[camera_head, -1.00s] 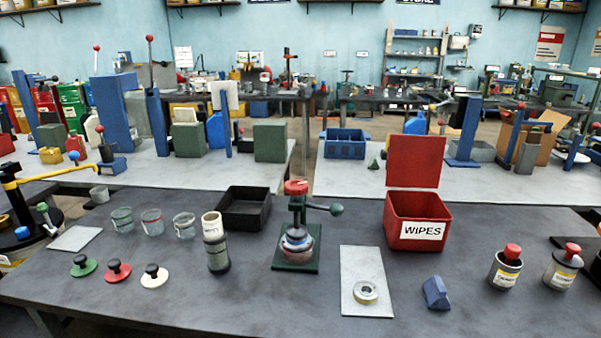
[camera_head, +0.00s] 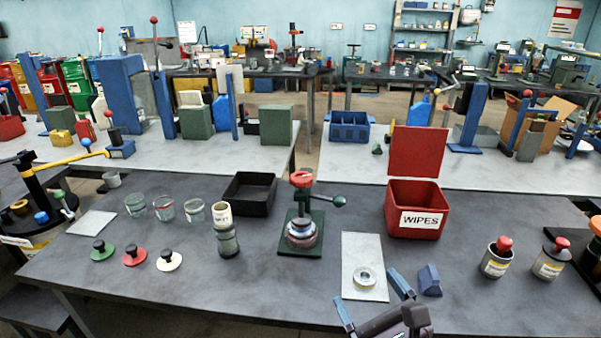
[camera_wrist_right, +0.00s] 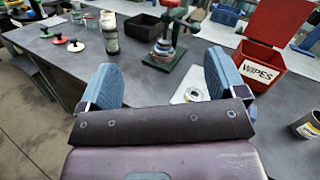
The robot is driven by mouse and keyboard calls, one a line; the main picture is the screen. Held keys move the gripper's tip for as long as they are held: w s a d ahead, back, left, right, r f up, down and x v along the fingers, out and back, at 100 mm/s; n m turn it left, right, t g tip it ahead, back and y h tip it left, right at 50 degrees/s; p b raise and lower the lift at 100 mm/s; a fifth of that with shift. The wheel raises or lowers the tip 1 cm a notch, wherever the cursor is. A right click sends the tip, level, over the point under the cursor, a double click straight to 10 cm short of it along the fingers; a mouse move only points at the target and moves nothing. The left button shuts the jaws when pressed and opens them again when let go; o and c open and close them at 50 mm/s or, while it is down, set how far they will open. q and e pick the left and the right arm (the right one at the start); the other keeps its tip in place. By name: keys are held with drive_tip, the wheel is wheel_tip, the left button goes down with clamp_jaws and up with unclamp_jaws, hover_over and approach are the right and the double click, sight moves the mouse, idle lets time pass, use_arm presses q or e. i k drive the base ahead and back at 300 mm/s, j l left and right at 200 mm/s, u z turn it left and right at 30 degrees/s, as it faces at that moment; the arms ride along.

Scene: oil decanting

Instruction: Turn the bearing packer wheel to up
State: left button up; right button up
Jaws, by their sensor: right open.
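The bearing packer (camera_head: 301,235) stands on a dark green base near the middle of the bench, with a red-topped post and a side handle ending in a dark green knob (camera_head: 339,200). Its red wheel or cap (camera_head: 301,179) is on top; I cannot tell its setting. The packer also shows in the right wrist view (camera_wrist_right: 165,47), ahead of the fingers and partly cut off at the top. My right gripper (camera_head: 372,312) is open and empty at the bench's front edge, below and right of the packer and apart from it. My left gripper is not in view.
A pale mat (camera_head: 361,242) with a metal ring (camera_head: 364,277) lies between my right gripper and the packer's right side. A blue block (camera_head: 429,280) and a red WIPES box (camera_head: 416,192) stand right. A dark cylinder (camera_head: 227,242) and black tray (camera_head: 238,207) stand left.

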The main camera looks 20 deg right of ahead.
sight(300, 179)
drive_tip(key=i+l, duration=0.1)
drive_tip(key=i, duration=0.35)
drive_tip(key=i+l, duration=0.1)
drive_tip(key=i, duration=0.4)
